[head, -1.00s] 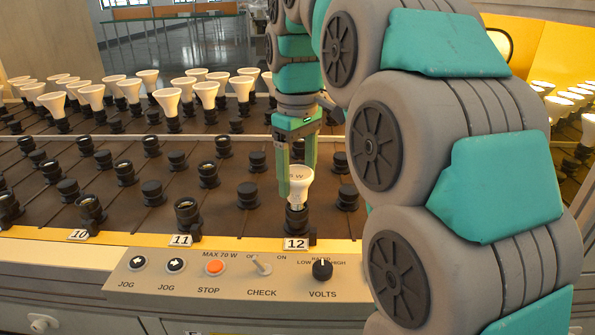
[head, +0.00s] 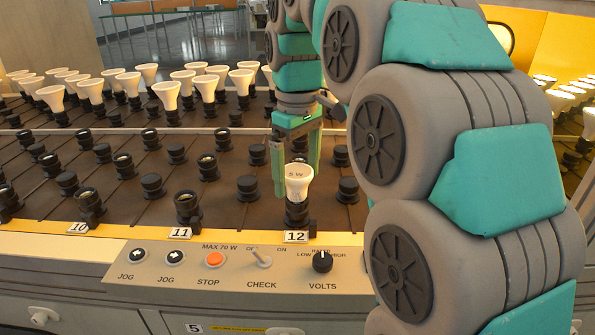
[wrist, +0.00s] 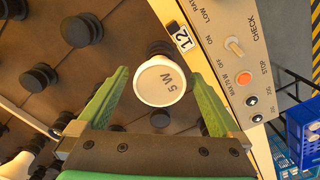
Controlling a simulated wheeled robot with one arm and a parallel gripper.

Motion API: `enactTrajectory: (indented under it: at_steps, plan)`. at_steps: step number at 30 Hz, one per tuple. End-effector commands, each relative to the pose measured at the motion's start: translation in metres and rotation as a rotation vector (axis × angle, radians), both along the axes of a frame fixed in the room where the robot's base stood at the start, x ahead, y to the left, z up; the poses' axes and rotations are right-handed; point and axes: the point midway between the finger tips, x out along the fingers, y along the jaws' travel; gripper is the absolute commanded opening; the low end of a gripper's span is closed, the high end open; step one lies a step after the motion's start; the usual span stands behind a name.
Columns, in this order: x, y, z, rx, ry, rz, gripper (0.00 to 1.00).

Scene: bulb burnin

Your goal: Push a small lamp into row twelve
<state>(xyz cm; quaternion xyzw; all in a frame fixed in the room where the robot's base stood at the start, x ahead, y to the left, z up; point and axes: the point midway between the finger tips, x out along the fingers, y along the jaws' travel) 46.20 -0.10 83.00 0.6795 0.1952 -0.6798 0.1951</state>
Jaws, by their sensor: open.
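A small white lamp (head: 298,182) marked "5 W" stands upright in the black front socket (head: 297,214) behind the number 12 plate (head: 296,237). My gripper (head: 297,172) is open, pointing down at this lamp, with its green fingers apart. In the wrist view the lamp's round face (wrist: 160,82) lies between the fingertips of my gripper (wrist: 158,78), with a gap showing on both sides. The number 12 plate also shows there (wrist: 183,39). How deep the lamp's base sits in the socket is hard to tell.
Several white lamps (head: 165,95) stand in sockets in the back rows. Empty black sockets (head: 187,206) fill the front rows, including rows 10 and 11. A control panel (head: 200,285) with buttons and switches runs along the front edge. A blue crate (wrist: 302,135) shows at the wrist view's right.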

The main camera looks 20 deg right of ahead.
Motion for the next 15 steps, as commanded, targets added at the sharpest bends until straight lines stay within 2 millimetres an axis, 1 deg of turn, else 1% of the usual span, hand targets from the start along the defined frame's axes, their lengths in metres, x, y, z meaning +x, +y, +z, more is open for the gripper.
enactTrajectory:
  at_steps: [4, 15]
  plan:
    - [0.001, 0.000, 0.007, 0.000, -0.002, 0.000, 1.00]
    - [0.002, 0.000, 0.034, 0.000, -0.004, 0.000, 1.00]
